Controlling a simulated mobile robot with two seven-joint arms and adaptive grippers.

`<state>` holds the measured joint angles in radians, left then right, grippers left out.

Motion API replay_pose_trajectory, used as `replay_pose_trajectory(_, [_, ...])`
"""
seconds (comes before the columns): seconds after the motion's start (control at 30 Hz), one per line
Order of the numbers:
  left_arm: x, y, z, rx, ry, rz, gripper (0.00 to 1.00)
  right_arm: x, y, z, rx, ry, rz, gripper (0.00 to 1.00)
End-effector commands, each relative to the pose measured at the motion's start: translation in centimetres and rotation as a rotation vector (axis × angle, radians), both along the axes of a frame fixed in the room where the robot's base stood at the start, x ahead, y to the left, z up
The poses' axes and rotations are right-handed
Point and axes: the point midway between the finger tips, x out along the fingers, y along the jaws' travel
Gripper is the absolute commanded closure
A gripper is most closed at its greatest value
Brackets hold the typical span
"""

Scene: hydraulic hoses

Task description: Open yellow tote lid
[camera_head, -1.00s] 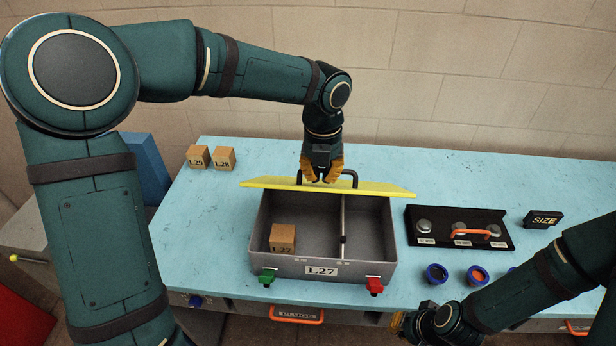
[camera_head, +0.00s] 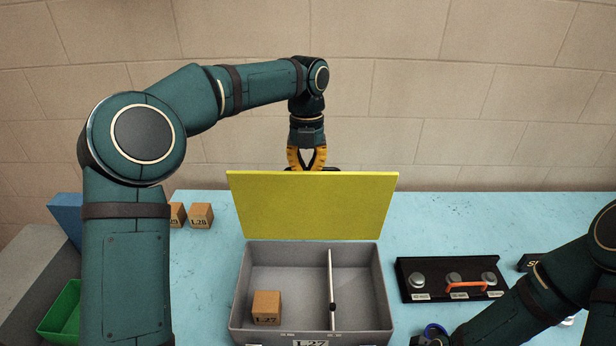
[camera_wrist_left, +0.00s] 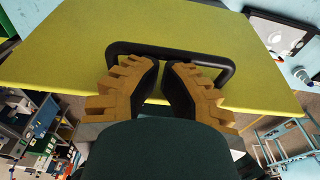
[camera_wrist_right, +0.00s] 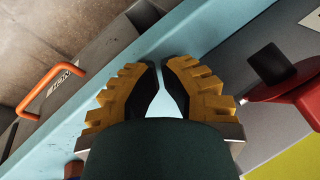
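The grey tote (camera_head: 384,290) stands on the blue table. Its yellow lid (camera_head: 312,205) stands steeply raised at the tote's back edge, its inner face towards me. My left gripper (camera_head: 306,168) is behind the lid's top edge. In the left wrist view its fingers (camera_wrist_left: 163,68), nearly together, are at the lid's black handle (camera_wrist_left: 165,49), within its loop; a firm pinch is not visible. My right gripper (camera_wrist_right: 160,68) has its fingertips nearly together and holds nothing, low by the table's front edge.
A box marked L27 (camera_head: 266,308) lies in the tote's left compartment, beside a divider (camera_head: 332,290). Two boxes, one marked L28 (camera_head: 201,215), stand back left. A black rack (camera_head: 450,280) with an orange handle is at right. The table behind it is clear.

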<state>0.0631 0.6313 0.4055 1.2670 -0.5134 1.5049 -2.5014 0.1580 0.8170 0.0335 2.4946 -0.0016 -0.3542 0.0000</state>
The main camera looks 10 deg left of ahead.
Motion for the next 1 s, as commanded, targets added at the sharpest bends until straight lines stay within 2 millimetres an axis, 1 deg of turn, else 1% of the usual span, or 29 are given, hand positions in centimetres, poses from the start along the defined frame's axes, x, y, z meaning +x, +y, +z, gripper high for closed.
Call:
replay_pose_trajectory(0.1, [1.0, 0.3, 0.0, 0.000, 0.000, 0.000, 1.00, 0.0, 0.0, 0.0, 0.000, 0.000, 0.000, 1.00])
replay_pose_trajectory(0.3, [1.9, 0.6, -0.1, 0.001, -0.001, 0.000, 1.00, 0.0, 0.0, 0.0, 0.000, 0.000, 0.000, 1.00])
replay_pose_trajectory(0.83, [2.1, 0.6, -0.1, 0.001, 0.000, 0.000, 1.00, 0.0, 0.0, 0.0, 0.000, 0.000, 0.000, 1.00])
replay_pose_trajectory(0.93, [2.2, 0.6, 0.3, 0.001, -0.001, 0.000, 1.00, 0.0, 0.0, 0.0, 0.000, 0.000, 0.000, 1.00])
replay_pose_trajectory(1.0, [2.3, 0.6, 0.9, 0.001, -0.003, 0.000, 1.00, 0.0, 0.0, 0.0, 0.000, 0.000, 0.000, 1.00])
